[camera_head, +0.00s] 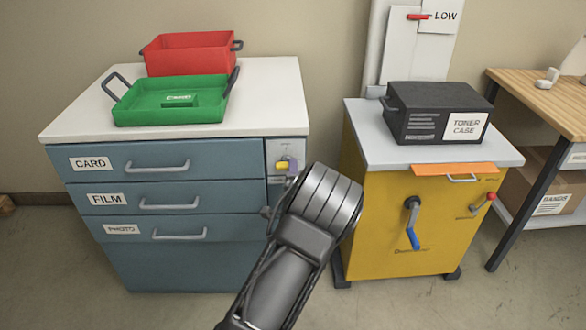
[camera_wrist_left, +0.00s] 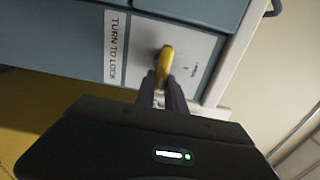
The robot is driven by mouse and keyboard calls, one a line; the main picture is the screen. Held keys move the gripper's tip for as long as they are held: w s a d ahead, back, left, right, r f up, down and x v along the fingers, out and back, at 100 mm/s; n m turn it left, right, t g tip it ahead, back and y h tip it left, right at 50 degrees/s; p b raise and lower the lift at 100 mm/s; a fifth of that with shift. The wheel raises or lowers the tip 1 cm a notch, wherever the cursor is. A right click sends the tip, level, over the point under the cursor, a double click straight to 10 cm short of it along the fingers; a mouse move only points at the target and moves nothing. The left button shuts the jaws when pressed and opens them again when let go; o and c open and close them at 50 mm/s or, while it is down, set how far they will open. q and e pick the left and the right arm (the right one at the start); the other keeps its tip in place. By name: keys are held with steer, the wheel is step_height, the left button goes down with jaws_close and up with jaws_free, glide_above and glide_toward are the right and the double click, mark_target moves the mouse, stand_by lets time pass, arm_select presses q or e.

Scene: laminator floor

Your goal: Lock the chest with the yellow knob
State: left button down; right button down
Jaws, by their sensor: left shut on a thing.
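The blue chest (camera_head: 165,262) has drawers labelled CARD, FILM and PHOTO, which look closed. The yellow knob (camera_head: 281,166) is on the pale panel at the chest's upper right. In the left wrist view the yellow knob (camera_wrist_left: 165,62) stands out from the panel (camera_wrist_left: 190,45) beside a TURN TO LOCK label (camera_wrist_left: 115,48). Its long side runs roughly along the label's text. My left gripper (camera_wrist_left: 162,84) is shut on the knob. In the head view my left wrist hides the panel's lower part. My right gripper is not in view.
A green tray (camera_head: 135,112) and a red bin (camera_head: 190,60) sit on the chest top. To the right stands a yellow cabinet (camera_head: 375,245) with a blue-handled crank (camera_head: 412,235) and a black toner case (camera_head: 410,120) on top. A wooden table (camera_head: 560,105) is further right.

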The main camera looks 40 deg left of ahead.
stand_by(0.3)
arm_select(q)
steer(key=c, duration=1.4)
jaws_free()
steer(key=v, duration=0.7)
steer(key=shift+s+d, duration=0.3)
